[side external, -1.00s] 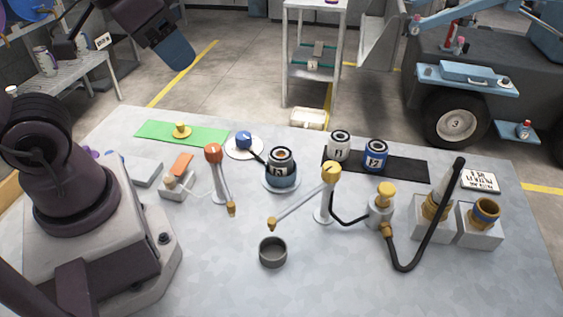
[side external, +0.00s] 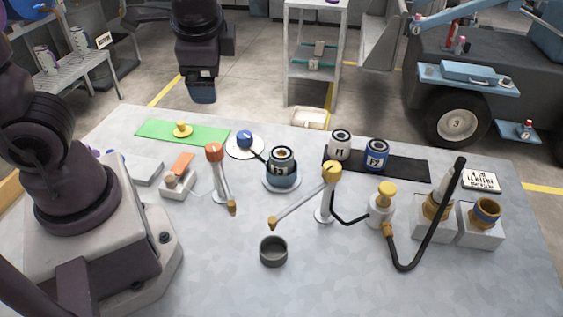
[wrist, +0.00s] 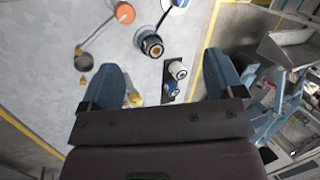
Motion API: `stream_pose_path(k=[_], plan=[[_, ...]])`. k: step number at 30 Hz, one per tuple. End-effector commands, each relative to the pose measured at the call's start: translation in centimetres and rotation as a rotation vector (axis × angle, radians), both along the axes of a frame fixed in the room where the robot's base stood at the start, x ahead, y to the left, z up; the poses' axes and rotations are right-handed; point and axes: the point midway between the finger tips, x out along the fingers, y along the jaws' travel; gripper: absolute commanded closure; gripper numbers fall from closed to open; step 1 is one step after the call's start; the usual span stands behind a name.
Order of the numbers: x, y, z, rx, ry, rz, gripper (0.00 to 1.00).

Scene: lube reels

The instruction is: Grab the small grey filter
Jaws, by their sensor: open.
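A small whitish-grey can (side external: 340,145) with a dark-ringed top and black marking stands upright on a black mat; it is the likeliest match for the grey filter. A similar blue can (side external: 376,155) stands to its right. Both show in the wrist view, the whitish-grey one (wrist: 178,71) above the blue one (wrist: 172,88). My gripper (side external: 202,96) hangs pointing down in the air, left of the cans and well above them. In the wrist view its two blue fingers are wide apart and my gripper (wrist: 163,62) is empty. The cans lie in the gap between the fingers, far below.
A third can (side external: 281,160) sits on a round blue base. A red-topped post (side external: 214,155), a yellow-topped arm (side external: 331,172), a pump with a black hose (side external: 381,207) and an open grey cup (side external: 273,251) stand on the table. The table's front middle is mostly clear.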

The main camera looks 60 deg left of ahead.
Motion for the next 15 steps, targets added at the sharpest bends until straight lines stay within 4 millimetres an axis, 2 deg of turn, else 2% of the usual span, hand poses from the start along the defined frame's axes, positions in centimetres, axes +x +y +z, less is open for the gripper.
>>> stream_pose_path(k=[1,7,15], plan=[[1.0,0.2,-1.3,0.082,0.075,-0.078,0.13],[5.1,0.6,-5.6,0.420,0.318,-0.421,0.13],[10.2,-1.3,-12.3,0.835,0.578,-0.909,0.13]])
